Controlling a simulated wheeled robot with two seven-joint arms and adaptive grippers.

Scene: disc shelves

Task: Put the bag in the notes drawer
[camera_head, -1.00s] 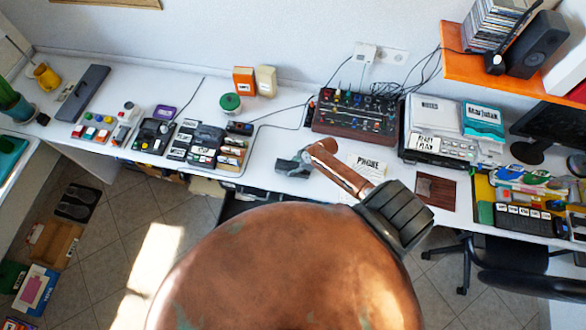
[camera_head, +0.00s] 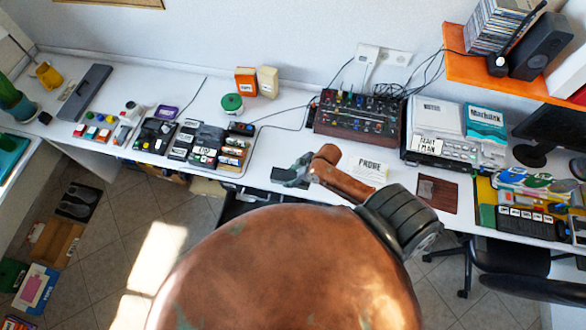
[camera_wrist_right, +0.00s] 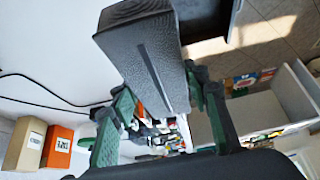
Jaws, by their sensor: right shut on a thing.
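My right gripper (camera_wrist_right: 165,118) is shut on a dark grey, textured, block-like thing (camera_wrist_right: 143,48). I cannot tell from its shape whether this is the bag. In the head view the right gripper (camera_head: 298,177) is at the front edge of the white desk, with the dark thing (camera_head: 284,175) at its tip. A dark opening or drawer (camera_head: 238,206) shows below the desk edge, partly hidden by my arm; no notes label is readable on it. A grey case marked NOTES (camera_head: 438,112) stands on the desk at right. My left gripper is out of view.
A mixer-like device (camera_head: 356,117) stands behind the gripper, with a PROBE card (camera_head: 367,168) to the right. Several small gadgets (camera_head: 195,143) fill the left of the desk. In the wrist view, a pale open box or drawer (camera_wrist_right: 292,92) is at right.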

